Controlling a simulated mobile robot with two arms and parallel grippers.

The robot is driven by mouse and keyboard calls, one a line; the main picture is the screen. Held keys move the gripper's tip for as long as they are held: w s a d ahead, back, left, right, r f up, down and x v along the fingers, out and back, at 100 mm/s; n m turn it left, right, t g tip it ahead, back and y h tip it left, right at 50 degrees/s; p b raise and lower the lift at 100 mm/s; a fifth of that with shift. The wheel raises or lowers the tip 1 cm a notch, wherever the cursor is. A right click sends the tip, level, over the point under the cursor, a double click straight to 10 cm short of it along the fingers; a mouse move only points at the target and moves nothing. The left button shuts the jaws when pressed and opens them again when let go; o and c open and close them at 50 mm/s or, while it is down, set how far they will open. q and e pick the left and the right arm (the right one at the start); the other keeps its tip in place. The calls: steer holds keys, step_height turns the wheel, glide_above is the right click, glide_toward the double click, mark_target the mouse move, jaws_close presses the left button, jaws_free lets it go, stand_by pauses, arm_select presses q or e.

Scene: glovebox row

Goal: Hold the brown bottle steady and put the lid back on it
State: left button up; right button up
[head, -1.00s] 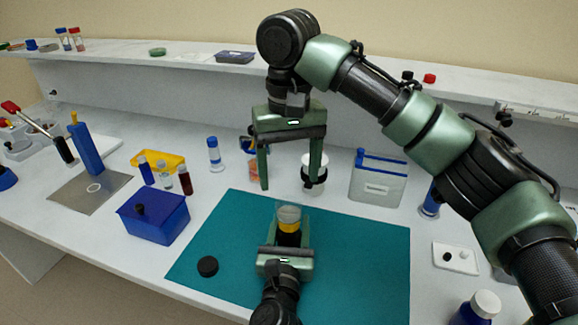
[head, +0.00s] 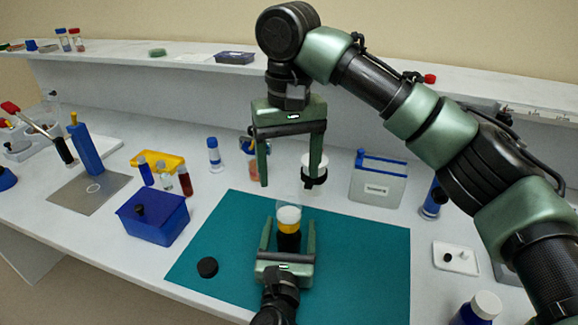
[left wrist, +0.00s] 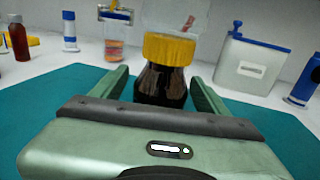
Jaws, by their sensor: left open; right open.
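The brown bottle (head: 289,243) stands upright on the teal mat (head: 365,265); it has a yellow ribbed band at its top and a pale top face in the head view. My left gripper (head: 289,222) is open with its fingers on either side of the bottle. The left wrist view shows the bottle (left wrist: 162,86) between the fingers with gaps on both sides. A black round disc (head: 207,267), which looks like a lid, lies on the mat left of the bottle. My right gripper (head: 289,183) is open and empty, pointing down above and beyond the bottle.
A white piece with a black band (head: 314,170) shows behind a right finger. A blue box (head: 153,218) stands left of the mat, a grey container with a blue top (head: 378,182) behind it. A beaker with orange liquid (left wrist: 114,48) stands at the back. The mat's right part is clear.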

mark_target(287, 248)
arm_select(q)
steer(key=s, duration=0.6)
steer(key=shift+s+a+b, duration=0.3)
steer(key=shift+a+b, duration=0.05)
steer(key=shift+a, duration=0.05)
